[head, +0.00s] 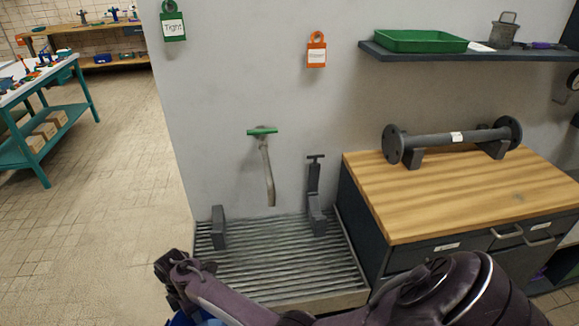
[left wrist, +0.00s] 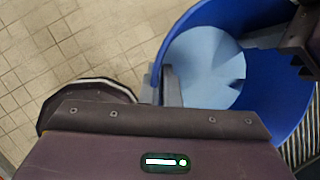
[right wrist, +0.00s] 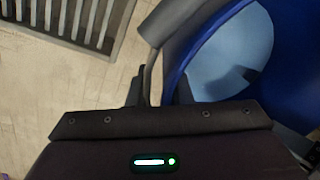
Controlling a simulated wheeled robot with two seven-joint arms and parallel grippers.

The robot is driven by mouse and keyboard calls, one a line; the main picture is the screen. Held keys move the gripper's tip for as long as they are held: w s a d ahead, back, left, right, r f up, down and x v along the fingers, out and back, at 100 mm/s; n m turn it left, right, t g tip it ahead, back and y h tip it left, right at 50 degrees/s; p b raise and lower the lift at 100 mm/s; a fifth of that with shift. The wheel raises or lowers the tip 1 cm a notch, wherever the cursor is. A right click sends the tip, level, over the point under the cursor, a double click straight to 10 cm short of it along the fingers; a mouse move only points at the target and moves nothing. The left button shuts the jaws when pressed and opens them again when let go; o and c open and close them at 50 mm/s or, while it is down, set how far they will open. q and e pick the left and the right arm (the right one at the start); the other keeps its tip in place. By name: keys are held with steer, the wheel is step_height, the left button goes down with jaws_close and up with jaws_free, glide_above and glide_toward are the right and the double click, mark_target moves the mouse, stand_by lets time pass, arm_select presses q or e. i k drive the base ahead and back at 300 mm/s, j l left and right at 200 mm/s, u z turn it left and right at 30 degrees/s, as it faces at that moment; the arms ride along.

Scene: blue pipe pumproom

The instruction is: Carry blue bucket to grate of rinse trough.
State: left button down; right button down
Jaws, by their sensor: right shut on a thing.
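The blue bucket (left wrist: 262,105) shows large in the left wrist view, with a light blue round surface inside. In the right wrist view its wall (right wrist: 285,60) is at the right. My right gripper (head: 172,285) is shut on the bucket's grey handle (right wrist: 178,28). In the head view only a sliver of blue (head: 183,320) shows below this gripper. My left gripper (left wrist: 162,88) has its fingertips at the bucket's rim; whether they grip it is unclear. The rinse trough's grate (head: 275,262) lies against the wall, beyond and right of the right gripper, and looks clear in its middle.
Two dark grey uprights (head: 218,228) (head: 316,215) stand at the trough. A wooden-topped bench (head: 450,190) with a flanged pipe (head: 450,139) adjoins at right. Tiled floor (head: 110,190) is open at left, before a teal table (head: 50,120).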

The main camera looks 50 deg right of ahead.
mark_target(244, 274)
steer(key=i+z, duration=0.4)
steer(key=i+j+z, duration=0.1)
steer(key=i+z, duration=0.35)
